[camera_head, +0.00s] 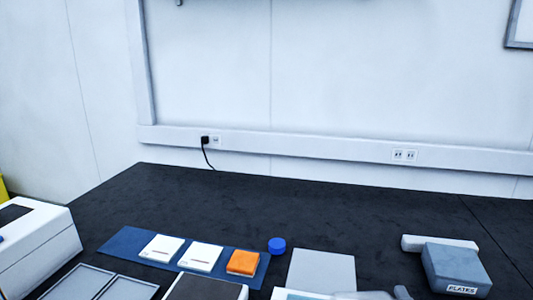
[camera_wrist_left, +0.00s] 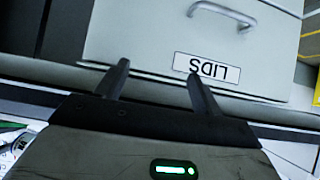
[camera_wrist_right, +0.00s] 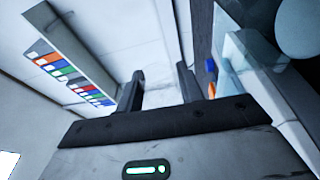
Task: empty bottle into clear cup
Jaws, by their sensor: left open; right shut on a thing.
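My left gripper (camera_wrist_left: 160,78) is open and empty in the left wrist view, with a pale box front labelled LIDS beyond its fingers. My right gripper (camera_wrist_right: 158,80) is shut on a pale thing between its fingers in the right wrist view. That thing blends with the pale background, so I cannot tell its shape or whether it is the bottle. No bottle or clear cup can be made out for sure in the head view. Neither gripper shows clearly in the head view.
On the dark table (camera_head: 340,218), a blue mat (camera_head: 122,240) holds two white pads and an orange pad (camera_head: 243,262). A blue round cap (camera_head: 277,245) sits beside it. A grey block labelled PLATES (camera_head: 455,268) stands right, a white device (camera_head: 35,245) left. The table's back is clear.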

